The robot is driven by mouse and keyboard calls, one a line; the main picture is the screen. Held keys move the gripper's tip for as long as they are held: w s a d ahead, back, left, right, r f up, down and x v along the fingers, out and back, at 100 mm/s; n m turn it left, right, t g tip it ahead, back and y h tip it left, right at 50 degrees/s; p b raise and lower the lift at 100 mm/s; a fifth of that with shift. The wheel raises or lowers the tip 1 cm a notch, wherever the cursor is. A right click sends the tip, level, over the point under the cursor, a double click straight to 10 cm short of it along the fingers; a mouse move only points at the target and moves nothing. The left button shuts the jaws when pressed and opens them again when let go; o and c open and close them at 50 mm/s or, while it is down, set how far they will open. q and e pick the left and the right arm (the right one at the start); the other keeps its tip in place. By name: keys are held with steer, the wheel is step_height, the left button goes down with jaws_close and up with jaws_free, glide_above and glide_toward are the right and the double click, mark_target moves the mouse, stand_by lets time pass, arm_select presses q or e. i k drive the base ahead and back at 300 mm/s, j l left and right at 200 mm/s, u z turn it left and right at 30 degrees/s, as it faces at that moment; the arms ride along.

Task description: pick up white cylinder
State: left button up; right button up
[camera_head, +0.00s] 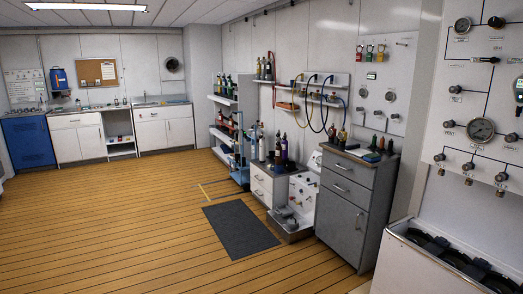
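Several bottles and cylinders (284,151) stand upright on a low white cabinet (262,187) right of the middle. A pale upright cylinder (262,149) shows among them; it is too small to tell whether it is the white cylinder. More small bottles stand on the shelves behind. Neither of my grippers shows in the head view.
A grey cabinet (343,212) and a white fixture (300,204) stand along the right wall. A white bin (398,262) with dark round openings fills the lower right, under a gauge panel (481,130). The wooden floor (120,225) and dark mat (239,229) are clear.

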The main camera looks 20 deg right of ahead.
mark_target(263, 142)
steer(key=i+l+z, duration=0.2)
steer(key=i, duration=0.25)
steer(key=i+z, duration=0.3)
steer(key=i, duration=4.55)
